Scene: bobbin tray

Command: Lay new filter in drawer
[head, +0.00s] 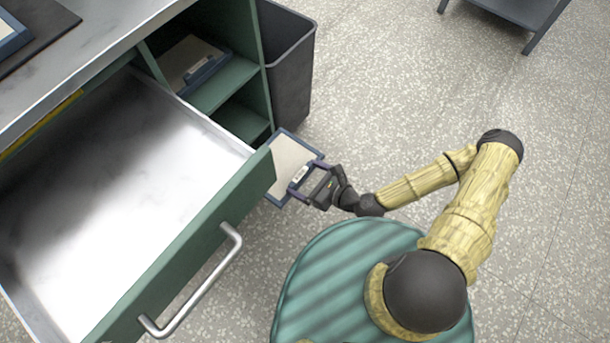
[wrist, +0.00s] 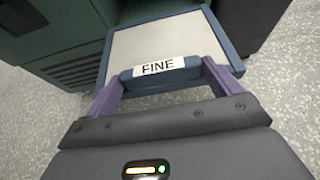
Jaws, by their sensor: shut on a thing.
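A flat filter (head: 290,163) with a blue frame and a pale grey panel is held out to the right of the open drawer. In the wrist view the filter (wrist: 165,45) has a white label reading "FINE" on its near edge. My gripper (head: 307,180) is shut on that near edge; its purple fingers also show in the wrist view (wrist: 163,88). The drawer (head: 110,140) is pulled out, with a bare metal floor and a green front with a silver handle. The filter is outside the drawer, beside its front right corner.
Another blue-framed filter (head: 199,66) lies on the upper shelf of the green cabinet (head: 229,84). A dark bin (head: 292,70) stands right of the cabinet. A dark mat (head: 45,32) with a blue-edged item lies on the countertop.

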